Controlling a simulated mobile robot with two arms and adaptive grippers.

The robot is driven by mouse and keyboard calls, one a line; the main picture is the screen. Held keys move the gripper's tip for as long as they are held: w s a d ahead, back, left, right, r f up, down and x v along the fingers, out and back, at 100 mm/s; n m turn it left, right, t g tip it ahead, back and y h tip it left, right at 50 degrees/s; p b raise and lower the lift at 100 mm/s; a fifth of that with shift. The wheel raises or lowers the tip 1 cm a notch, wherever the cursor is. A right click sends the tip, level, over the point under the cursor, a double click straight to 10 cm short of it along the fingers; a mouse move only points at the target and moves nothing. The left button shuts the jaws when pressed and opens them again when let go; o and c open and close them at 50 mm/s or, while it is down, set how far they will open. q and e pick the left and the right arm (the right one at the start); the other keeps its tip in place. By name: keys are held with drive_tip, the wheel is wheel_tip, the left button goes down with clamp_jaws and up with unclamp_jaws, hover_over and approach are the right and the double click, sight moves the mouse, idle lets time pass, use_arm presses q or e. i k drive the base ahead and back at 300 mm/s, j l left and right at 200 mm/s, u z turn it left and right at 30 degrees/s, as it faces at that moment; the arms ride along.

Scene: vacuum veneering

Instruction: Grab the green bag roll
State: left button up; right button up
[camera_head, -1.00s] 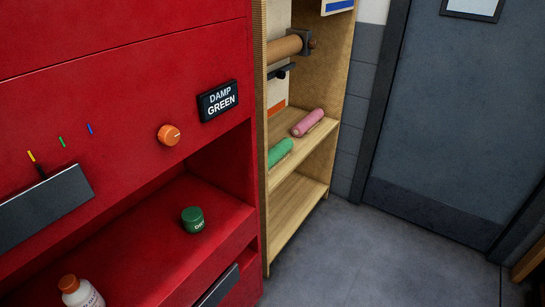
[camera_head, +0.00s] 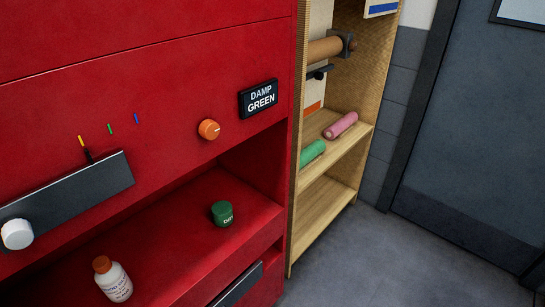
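The green bag roll (camera_head: 312,152) lies on the middle shelf of the wooden shelf unit (camera_head: 318,213). Its left end is partly hidden behind the unit's side panel. A pink roll (camera_head: 341,125) lies on the same shelf, behind it and to the right, apart from it. Neither of my grippers shows in the head view.
A red cabinet (camera_head: 190,60) fills the left, with an orange knob (camera_head: 209,129) and a "DAMP GREEN" sign (camera_head: 259,98). A green jar (camera_head: 222,213) and a white bottle (camera_head: 114,280) stand in its recess. A grey door (camera_head: 475,150) is at right. The grey floor (camera_head: 370,260) is clear.

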sight(311, 151)
drive_tip(key=i+l+u, duration=0.15)
drive_tip(key=u, duration=0.2)
drive_tip(key=i+l+u, duration=0.1)
drive_tip(key=l+u, duration=0.25)
drive_tip(key=i+l+u, duration=0.1)
drive_tip(key=u, duration=0.25)
drive_tip(key=i+l+u, duration=0.2)
drive_tip(key=l+u, duration=0.15)
drive_tip(key=l, duration=1.1)
drive_tip(key=l+u, duration=0.3)
drive_tip(key=l, duration=1.1)
